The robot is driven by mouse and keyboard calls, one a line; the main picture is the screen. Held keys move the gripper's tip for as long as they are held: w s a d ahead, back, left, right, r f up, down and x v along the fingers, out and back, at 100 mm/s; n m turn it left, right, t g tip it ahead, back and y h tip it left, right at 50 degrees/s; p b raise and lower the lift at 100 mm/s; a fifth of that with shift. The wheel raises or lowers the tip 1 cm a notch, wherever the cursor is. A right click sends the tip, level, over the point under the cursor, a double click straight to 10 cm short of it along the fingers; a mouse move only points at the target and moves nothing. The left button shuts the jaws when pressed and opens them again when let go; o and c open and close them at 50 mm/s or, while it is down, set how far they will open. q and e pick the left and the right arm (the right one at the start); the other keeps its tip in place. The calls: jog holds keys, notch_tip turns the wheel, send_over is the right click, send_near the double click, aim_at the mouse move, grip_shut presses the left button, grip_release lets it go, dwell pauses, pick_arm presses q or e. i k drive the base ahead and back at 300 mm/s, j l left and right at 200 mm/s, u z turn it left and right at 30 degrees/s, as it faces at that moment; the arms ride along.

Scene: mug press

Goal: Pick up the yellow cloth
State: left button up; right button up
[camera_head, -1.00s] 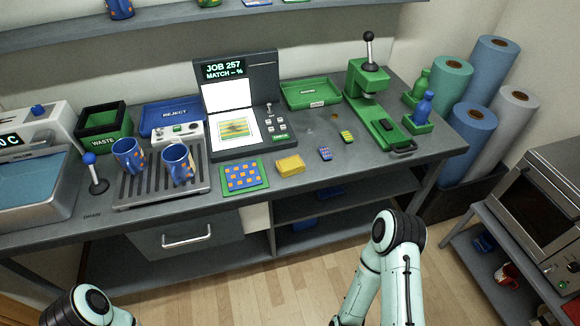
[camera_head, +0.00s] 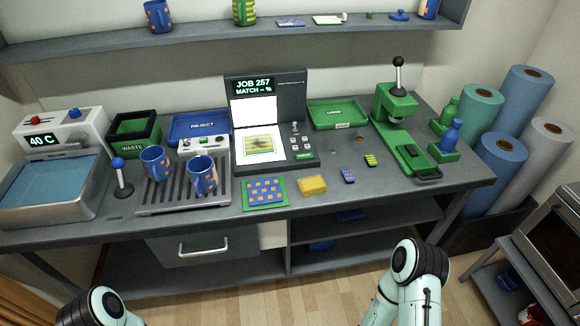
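The yellow cloth (camera_head: 312,185) lies folded on the grey bench near its front edge. It sits just right of a green mat with a blue, orange-spotted square (camera_head: 265,192). Nothing is touching the cloth from above. Parts of my two arms show at the bottom of the view, one at lower left and one at lower right, both below the bench front. Neither gripper is in view.
Two blue mugs (camera_head: 203,177) stand on the slatted drain tray (camera_head: 158,203) to the left. Two small patterned blocks (camera_head: 348,175) lie right of the cloth. A green press (camera_head: 401,125) stands further right. The job console (camera_head: 292,140) stands behind the cloth. A shelf (camera_head: 210,37) runs above.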

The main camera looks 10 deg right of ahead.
aim_at(314, 185)
jog(key=l+u, duration=0.1)
jog(key=u, duration=0.75)
jog(key=l+u, duration=0.15)
jog(key=u, duration=0.25)
jog(key=k+l+u, duration=0.1)
jog(key=l+u, duration=0.2)
jog(key=k+l+u, duration=0.1)
jog(key=l+u, duration=0.15)
jog(key=k+l+u, duration=0.15)
jog(key=l+u, duration=0.15)
jog(key=l, duration=0.15)
